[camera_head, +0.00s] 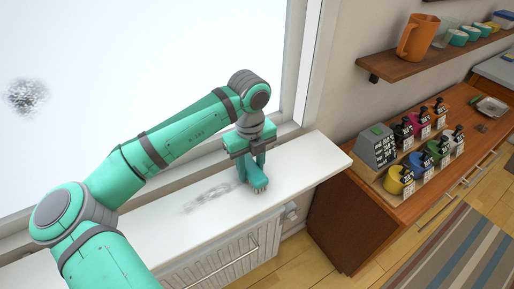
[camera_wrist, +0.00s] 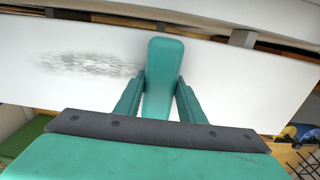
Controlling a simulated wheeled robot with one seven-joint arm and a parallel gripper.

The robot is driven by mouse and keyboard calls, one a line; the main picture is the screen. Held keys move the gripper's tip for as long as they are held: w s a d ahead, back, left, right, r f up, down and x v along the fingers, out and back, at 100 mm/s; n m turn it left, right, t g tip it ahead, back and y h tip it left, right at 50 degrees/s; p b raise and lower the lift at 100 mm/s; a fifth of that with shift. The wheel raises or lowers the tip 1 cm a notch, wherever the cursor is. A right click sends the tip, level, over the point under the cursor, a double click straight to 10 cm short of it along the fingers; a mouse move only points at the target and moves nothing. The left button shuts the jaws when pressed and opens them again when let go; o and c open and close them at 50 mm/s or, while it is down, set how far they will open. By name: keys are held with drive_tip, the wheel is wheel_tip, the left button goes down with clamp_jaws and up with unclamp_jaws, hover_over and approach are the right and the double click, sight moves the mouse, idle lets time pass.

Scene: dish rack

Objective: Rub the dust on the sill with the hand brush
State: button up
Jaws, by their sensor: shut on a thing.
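The white sill (camera_head: 310,165) runs below the window. A grey smear of dust (camera_head: 208,194) lies on it, just left of my gripper (camera_head: 252,166) in the head view. My gripper points down over the sill and is shut on the hand brush (camera_head: 258,183), a green brush of nearly my gripper's own colour. In the wrist view the brush (camera_wrist: 163,80) stands between my two fingers, and the dust (camera_wrist: 85,65) lies to its left. The brush's lower end is at the sill beside the dust's right end; whether its bristles touch the surface I cannot tell.
A dark smudge (camera_head: 26,96) marks the window pane. A radiator (camera_head: 215,262) is below the sill. To the right stand a wooden cabinet (camera_head: 345,215) with several colourful pots and a grey sign (camera_head: 376,146), and a shelf with an orange jug (camera_head: 416,38). The sill's right end is bare.

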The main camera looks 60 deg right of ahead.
drive_tip(key=shift+s+d+r, duration=0.1)
drive_tip(key=shift+d+r, duration=0.05)
drive_tip(key=shift+r, duration=0.05)
drive_tip(key=r, duration=0.6)
drive_tip(key=shift+w+r, duration=0.2)
drive_tip(key=shift+r, duration=0.05)
drive_tip(key=shift+s+r, duration=0.25)
drive_tip(key=shift+r, duration=0.5)
drive_tip(key=shift+w, duration=0.1)
